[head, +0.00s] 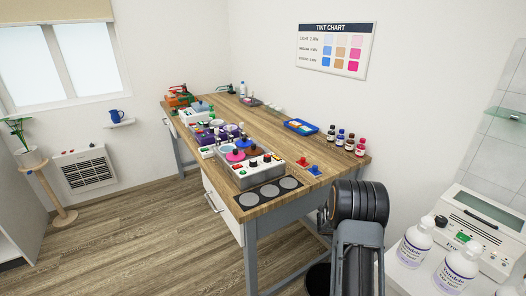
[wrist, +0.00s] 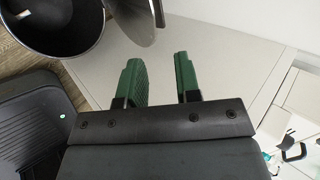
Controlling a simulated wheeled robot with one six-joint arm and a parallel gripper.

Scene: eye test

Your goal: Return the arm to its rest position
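My gripper (wrist: 158,62) shows in the wrist view with two green fingers standing apart, so it is open. Nothing lies between the fingers; a pale flat surface (wrist: 225,50) shows behind them. In the head view my dark arm (head: 358,225) is at the lower middle right, beside the near end of the wooden workbench (head: 285,205). My gripper itself cannot be made out in the head view.
A black bin (head: 318,280) stands under the bench's near end. Bottles (head: 457,268) and a white machine (head: 485,235) stand on a counter at right. Coloured bottles (head: 350,143), a blue tray (head: 301,127) and a control box (head: 250,172) sit on the bench. Floor (head: 130,250) at left is clear.

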